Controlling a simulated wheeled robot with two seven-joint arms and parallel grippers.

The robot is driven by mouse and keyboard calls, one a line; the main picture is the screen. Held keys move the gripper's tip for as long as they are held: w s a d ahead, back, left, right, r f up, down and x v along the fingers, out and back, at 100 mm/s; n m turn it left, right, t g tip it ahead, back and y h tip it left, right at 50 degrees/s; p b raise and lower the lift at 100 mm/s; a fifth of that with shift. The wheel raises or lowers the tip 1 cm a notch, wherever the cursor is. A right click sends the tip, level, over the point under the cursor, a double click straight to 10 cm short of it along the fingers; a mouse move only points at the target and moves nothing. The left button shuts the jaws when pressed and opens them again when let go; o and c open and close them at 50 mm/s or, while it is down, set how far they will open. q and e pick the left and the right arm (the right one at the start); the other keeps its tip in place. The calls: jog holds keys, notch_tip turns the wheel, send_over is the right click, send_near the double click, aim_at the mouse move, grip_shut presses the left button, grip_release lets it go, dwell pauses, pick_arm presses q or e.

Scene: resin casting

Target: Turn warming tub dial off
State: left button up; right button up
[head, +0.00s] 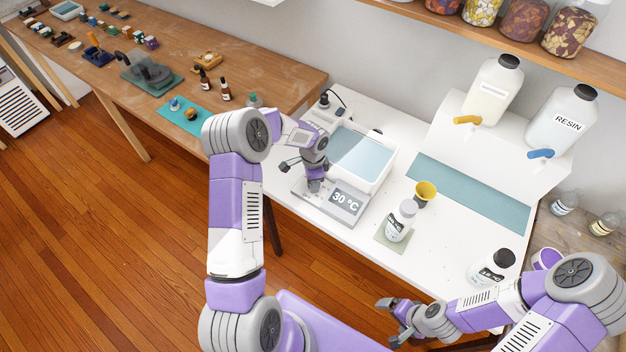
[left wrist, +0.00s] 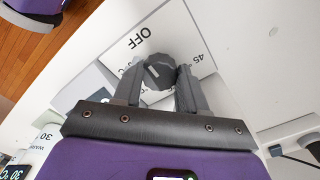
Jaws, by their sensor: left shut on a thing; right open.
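The warming tub (head: 363,150) is a white basin of bluish water on the white bench. Its front panel (head: 330,198) carries a display reading 30 °C. My left gripper (head: 314,186) points down over the panel, left of the display. In the left wrist view, the fingers of my left gripper (left wrist: 160,88) are shut on the dark grey dial (left wrist: 159,71). OFF and 45 markings show beyond the dial, and a 30 mark shows at lower left. The dial's pointer direction is hard to tell. My right gripper (head: 393,322) is open and empty near the bench's front edge.
A white bottle (head: 400,222) on a green mat and a yellow cup (head: 425,192) stand right of the tub. Another bottle (head: 492,267) stands near my right arm. Resin dispensers (head: 562,122) stand at the back right.

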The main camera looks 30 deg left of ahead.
dwell(0.3)
pick_arm(q)
jog(key=o, duration=1.1)
jog(key=shift+c, duration=0.2)
jog(key=shift+r, duration=0.1)
notch_tip(320, 180, up, 8)
jog(key=shift+f+p, duration=0.25)
jog(key=shift+p, duration=0.15)
